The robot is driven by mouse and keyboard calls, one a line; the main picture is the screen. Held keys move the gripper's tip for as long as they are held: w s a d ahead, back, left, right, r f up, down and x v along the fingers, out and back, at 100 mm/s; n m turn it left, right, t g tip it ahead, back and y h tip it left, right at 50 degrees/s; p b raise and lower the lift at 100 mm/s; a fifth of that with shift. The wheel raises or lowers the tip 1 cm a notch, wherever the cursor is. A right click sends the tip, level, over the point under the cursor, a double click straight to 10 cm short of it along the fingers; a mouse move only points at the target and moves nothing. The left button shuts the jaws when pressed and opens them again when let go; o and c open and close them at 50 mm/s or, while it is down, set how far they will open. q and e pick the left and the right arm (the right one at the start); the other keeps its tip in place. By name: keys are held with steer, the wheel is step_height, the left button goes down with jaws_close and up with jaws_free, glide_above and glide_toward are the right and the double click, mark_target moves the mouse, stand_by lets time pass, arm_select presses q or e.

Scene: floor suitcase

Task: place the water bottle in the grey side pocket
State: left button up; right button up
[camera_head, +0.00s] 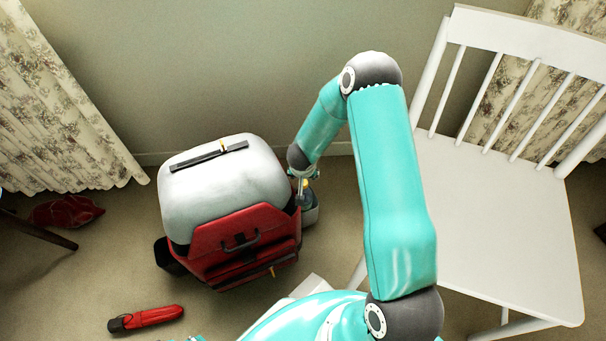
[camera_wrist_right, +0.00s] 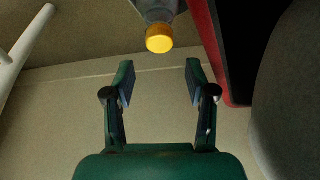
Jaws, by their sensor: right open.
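The water bottle (camera_head: 308,198) stands at the right side of the red and pale grey bag, its lower part inside the grey side pocket (camera_head: 311,215). Its yellow cap (camera_wrist_right: 159,38) and part of its clear body show at the top of the right wrist view. My right gripper (camera_wrist_right: 160,75) is open and empty, with the cap just beyond its fingertips and apart from them. In the head view the right gripper (camera_head: 301,186) is small and partly hidden beside the bottle. My left gripper is not in view.
The red and pale grey bag (camera_head: 225,185) stands on the carpet near the wall. A folded red umbrella (camera_head: 146,318) lies at the front left. A white chair (camera_head: 500,220) stands at the right. A dark red item (camera_head: 66,211) lies at the far left.

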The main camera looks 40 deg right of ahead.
arm_select(q)
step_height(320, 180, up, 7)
steer(key=p, duration=0.7)
arm_select(e)
steer(key=v, duration=1.3)
steer(key=shift+w, duration=0.1)
